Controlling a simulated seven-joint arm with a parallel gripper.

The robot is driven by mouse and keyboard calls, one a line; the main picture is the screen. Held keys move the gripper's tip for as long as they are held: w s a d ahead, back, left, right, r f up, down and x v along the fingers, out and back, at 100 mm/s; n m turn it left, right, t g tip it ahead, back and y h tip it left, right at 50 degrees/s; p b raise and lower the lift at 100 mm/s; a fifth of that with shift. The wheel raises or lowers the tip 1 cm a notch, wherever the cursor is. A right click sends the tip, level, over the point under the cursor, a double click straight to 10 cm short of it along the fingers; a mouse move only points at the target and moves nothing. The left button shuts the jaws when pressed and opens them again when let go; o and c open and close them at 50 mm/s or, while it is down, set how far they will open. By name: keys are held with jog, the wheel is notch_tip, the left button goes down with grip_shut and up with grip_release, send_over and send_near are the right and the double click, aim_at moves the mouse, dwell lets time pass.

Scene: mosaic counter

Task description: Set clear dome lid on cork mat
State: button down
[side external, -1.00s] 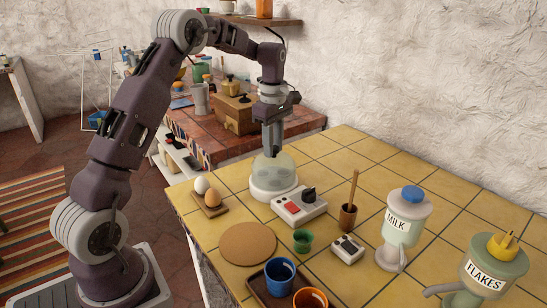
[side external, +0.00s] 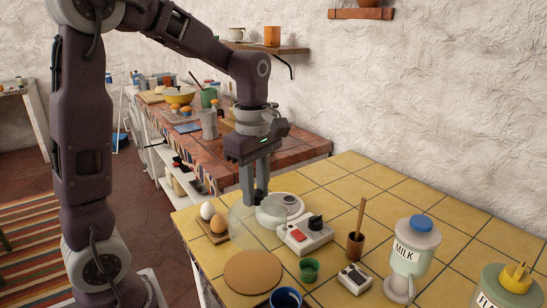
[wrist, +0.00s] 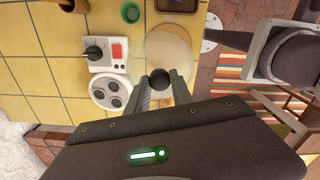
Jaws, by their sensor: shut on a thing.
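My gripper (side external: 256,198) points down and is shut on the dark knob of the clear dome lid (side external: 248,226). The lid is see-through and faint, and hangs level above the counter, between the eggs and the white round base. In the wrist view the round knob (wrist: 158,78) sits between my two fingertips. The cork mat (side external: 253,272) is a flat brown disc, bare, in front of the lid in the side view. In the wrist view the mat (wrist: 170,42) shows pale, beyond the knob; the lid's rim is hard to make out there.
A white round base with several discs (wrist: 111,92) stands uncovered beside a white box with a red button (side external: 305,236). A green cup (side external: 309,270) and a blue cup (side external: 286,298) stand near the mat.

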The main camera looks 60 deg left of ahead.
jog(key=shift+s+d+f, duration=0.25)
jog(key=shift+s+d, duration=0.05)
jog(key=shift+s, duration=0.3)
jog(key=shift+s+d+f, duration=0.25)
jog(key=shift+s, duration=0.3)
notch_tip(320, 180, down, 7)
jog(key=shift+f, duration=0.35)
jog(key=shift+f, duration=0.55)
dwell(1.1)
jog(key=c, duration=1)
grip_release()
jog(key=shift+c, duration=0.2)
jog(key=shift+r, duration=0.15)
